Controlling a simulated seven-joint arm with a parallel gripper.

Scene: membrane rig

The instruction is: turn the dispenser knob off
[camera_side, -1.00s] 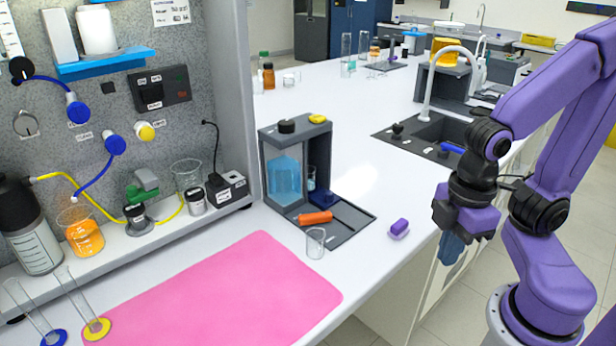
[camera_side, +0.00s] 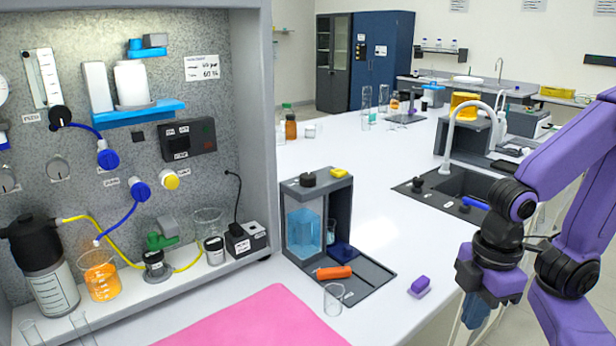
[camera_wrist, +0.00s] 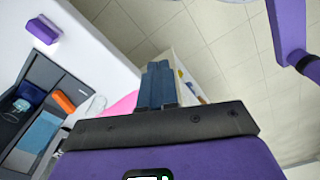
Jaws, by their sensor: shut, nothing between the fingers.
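The dispenser (camera_side: 322,225) is a dark grey frame with a clear tank of blue liquid, standing on the white bench in the side view. A black knob (camera_side: 307,179) and a yellow piece (camera_side: 339,172) are on its top. I cannot tell from the picture whether the knob is on or off. The dispenser also shows partly in the wrist view (camera_wrist: 38,80), at the left edge. My gripper (camera_side: 474,318) hangs to the right of the dispenser, past the bench edge, pointing down and apart from it. Its blue fingers (camera_wrist: 158,66) are together and empty.
An orange piece (camera_side: 333,272) lies on the dispenser's tray, with a clear beaker (camera_side: 333,299) in front. A purple block (camera_side: 419,286) sits between tray and gripper. A sink (camera_side: 455,190) is behind. A pink mat (camera_side: 265,320) and a panel with bottles and hoses are left.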

